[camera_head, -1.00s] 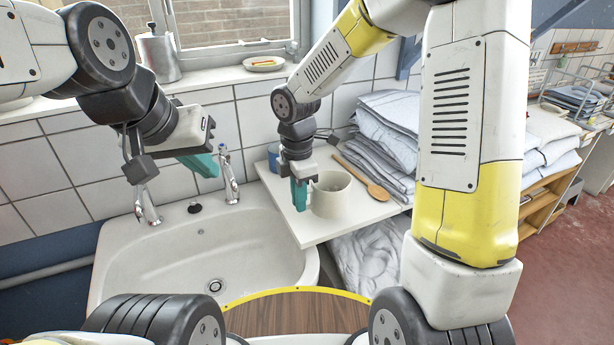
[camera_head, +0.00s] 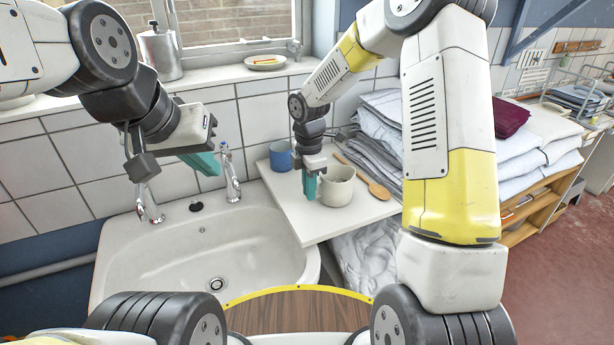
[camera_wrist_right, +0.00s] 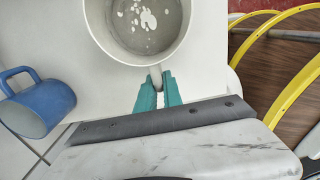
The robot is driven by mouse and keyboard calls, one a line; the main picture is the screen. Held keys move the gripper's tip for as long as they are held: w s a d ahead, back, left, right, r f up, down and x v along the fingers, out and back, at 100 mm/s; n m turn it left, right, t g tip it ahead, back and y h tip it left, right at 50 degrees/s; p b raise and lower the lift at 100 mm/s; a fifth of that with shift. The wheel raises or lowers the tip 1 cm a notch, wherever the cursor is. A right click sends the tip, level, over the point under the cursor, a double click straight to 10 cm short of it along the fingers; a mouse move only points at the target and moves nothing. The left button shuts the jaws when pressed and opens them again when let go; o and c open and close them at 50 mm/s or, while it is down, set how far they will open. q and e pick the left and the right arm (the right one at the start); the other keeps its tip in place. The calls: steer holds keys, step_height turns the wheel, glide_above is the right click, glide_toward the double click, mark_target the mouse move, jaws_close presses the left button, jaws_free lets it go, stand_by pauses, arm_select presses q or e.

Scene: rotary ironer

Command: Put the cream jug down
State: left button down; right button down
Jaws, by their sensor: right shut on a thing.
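The cream jug (camera_head: 338,188) is upright at the white board beside the sink; I cannot tell whether its base touches the board. My right gripper (camera_head: 309,188) is on its left side in the head view. In the right wrist view the teal fingers (camera_wrist_right: 158,90) are shut on the handle of the jug (camera_wrist_right: 112,48), and pale residue shows inside it. My left gripper (camera_head: 207,163) hangs empty over the back of the sink; its finger gap does not show clearly.
Folded linen (camera_head: 376,150) is stacked behind. The sink (camera_head: 190,250) is at left.

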steer(key=shift+f, duration=0.1)
steer(key=c, duration=1.5)
jaws_free()
step_height(320, 180, up, 12)
steer(key=s+d+r+m+t, duration=0.2)
steer(key=s+d+r+m, duration=0.1)
steer(key=s+m, duration=0.4)
steer(key=s+d+r+m+t+y, duration=0.1)
steer(key=s+d+r+m+t, duration=0.1)
steer(key=s+d+r+m, duration=0.2)
steer(key=s+d+r+m+t+y, duration=0.1)
steer(key=s+d+r+m+t, duration=0.1)
steer(key=s+m, duration=0.8)
steer(key=shift+s+d+r+m, duration=0.2)
steer(key=shift+s+d+r, duration=0.25)
steer(key=shift+r, duration=0.2)
steer(key=shift+s+d+r+m, duration=0.2)
steer(key=shift+s+d+r, duration=0.2)
steer(key=shift+r, duration=0.2)
